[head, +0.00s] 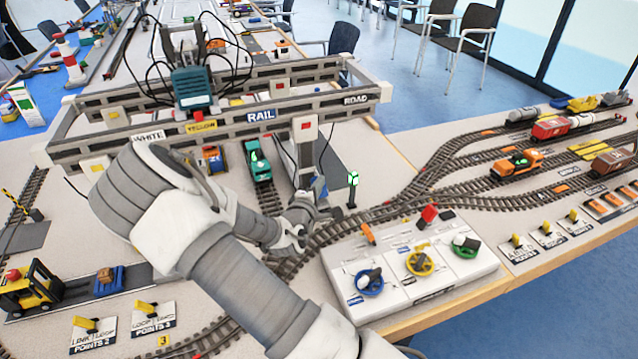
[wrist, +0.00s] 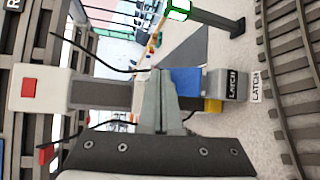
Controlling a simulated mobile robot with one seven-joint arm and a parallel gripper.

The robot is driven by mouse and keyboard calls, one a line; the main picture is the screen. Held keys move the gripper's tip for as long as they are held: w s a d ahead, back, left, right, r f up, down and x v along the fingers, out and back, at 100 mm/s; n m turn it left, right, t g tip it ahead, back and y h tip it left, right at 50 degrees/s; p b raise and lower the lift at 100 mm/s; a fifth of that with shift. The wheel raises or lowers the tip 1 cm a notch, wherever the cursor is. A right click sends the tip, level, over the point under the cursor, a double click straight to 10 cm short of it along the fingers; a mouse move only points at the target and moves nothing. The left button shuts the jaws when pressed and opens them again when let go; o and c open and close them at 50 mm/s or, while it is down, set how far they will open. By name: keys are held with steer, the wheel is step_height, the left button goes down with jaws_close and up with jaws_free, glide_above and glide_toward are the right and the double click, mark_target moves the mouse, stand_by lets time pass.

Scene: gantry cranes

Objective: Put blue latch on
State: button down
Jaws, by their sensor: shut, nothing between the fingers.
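The blue latch (wrist: 185,80) shows in the wrist view as a blue block on the crane leg, beside a grey block marked LATCH (wrist: 229,85). A small yellow part (wrist: 213,105) sits below the blue.
A signal post with a green lamp (head: 352,179) stands close right of the leg. A control panel (head: 415,295) with several coloured cranks is in front right. Curved track (head: 370,222) runs between. A green locomotive (head: 257,160) is left of the leg, under the gantry beams (head: 235,128).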

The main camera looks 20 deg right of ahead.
steer(key=shift+w+f, duration=0.2)
steer(key=shift+w+f+b, duration=1.05)
steer(key=shift+f, duration=0.05)
stand_by(1.7)
steer(key=shift+w+a+f, duration=0.15)
steer(key=shift+w+f, duration=0.2)
stand_by(0.6)
steer(key=shift+r, duration=0.1)
steer(key=shift+s+a+r+p, duration=0.1)
steer(key=shift+s+r+p, duration=0.6)
steer(key=shift+s+r, duration=0.2)
steer(key=shift+s+r+p, duration=0.55)
steer(key=shift+s+r, duration=0.15)
steer(key=shift+s, duration=0.1)
